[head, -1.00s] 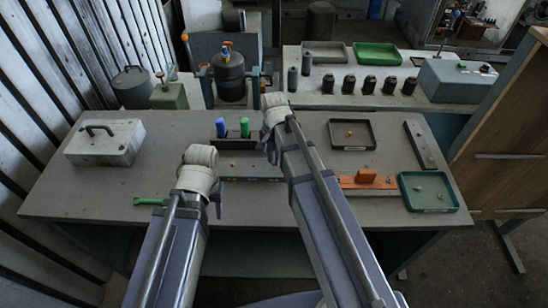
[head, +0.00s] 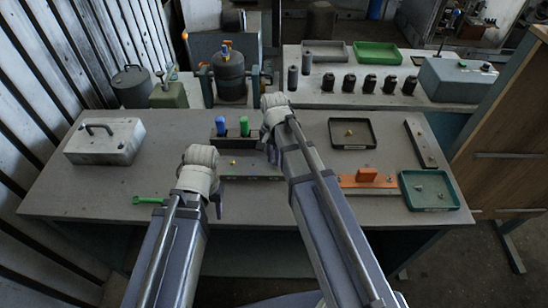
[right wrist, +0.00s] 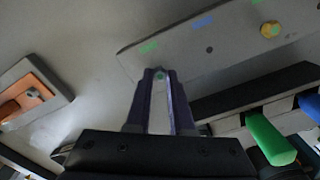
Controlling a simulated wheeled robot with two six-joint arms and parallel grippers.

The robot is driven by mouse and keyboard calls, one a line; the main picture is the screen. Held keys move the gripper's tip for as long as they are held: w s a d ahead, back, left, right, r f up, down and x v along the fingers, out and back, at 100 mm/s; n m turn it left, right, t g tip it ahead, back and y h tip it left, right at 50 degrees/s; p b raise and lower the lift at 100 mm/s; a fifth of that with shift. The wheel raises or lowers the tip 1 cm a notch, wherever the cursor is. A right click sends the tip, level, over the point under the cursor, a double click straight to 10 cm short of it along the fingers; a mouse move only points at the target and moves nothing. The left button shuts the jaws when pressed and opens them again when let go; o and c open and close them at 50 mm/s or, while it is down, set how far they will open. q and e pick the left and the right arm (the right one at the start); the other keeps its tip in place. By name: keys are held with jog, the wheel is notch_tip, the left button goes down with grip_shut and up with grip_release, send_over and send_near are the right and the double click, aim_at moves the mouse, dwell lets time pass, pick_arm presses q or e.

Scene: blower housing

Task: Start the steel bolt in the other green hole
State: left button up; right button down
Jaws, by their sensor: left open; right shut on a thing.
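The long grey plate (head: 235,179) lies on the bench behind my left gripper. In the right wrist view the plate (right wrist: 180,40) shows a green mark (right wrist: 149,47), a blue mark (right wrist: 203,21), a dark hole (right wrist: 209,49) and a brass bolt (right wrist: 270,29) standing in it, with another green mark above. My right gripper (right wrist: 161,76) is shut on a small piece with a green spot at its tips, likely the steel bolt, mostly hidden by the fingers. The tips appear just beside the plate's near green mark; height is unclear. My left gripper (head: 217,205) is open, in front of the plate.
A dark rack (head: 231,140) with a green handle (head: 245,126) and a blue handle (head: 220,125) stands behind the plate. A green tray (head: 405,201) holds small steel pieces. An orange block (head: 366,175) and a dark tray (head: 335,145) are at right.

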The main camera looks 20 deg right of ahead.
jog(key=shift+c, duration=1.2)
grip_release()
jog(key=shift+f, duration=0.1)
pick_arm(q)
jog(key=shift+r, duration=0.1)
notch_tip(320, 180, up, 8)
jog(key=p, duration=0.8)
pick_arm(e)
notch_tip(320, 180, up, 8)
